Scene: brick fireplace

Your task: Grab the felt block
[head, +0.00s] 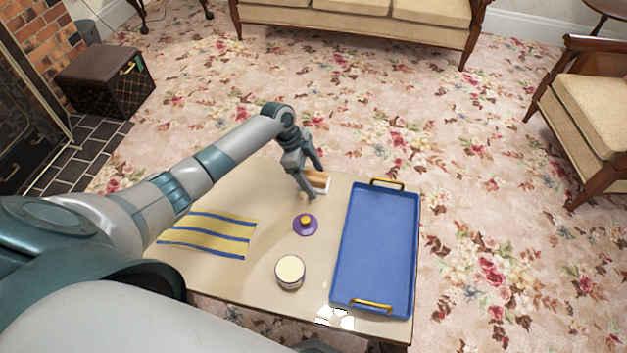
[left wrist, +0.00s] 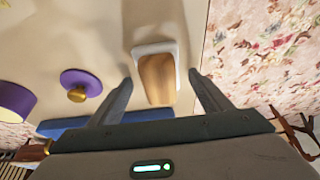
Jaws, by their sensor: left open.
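The felt block (head: 319,181), with a wooden back and a pale layer, lies on the table near its far edge. In the head view my left gripper partly covers it. In the left wrist view the felt block (left wrist: 158,80) lies between the two open fingers of my left gripper (left wrist: 160,79), with a gap at each side. In the head view my left gripper (head: 313,184) points down over the block. My right gripper is not in view.
A purple lidded knob piece (head: 305,225) and a pale-topped jar (head: 289,271) stand nearer on the table (head: 222,277). A blue tray (head: 379,245) with gold handles is at the right. A yellow and blue striped cloth (head: 209,236) lies at the left.

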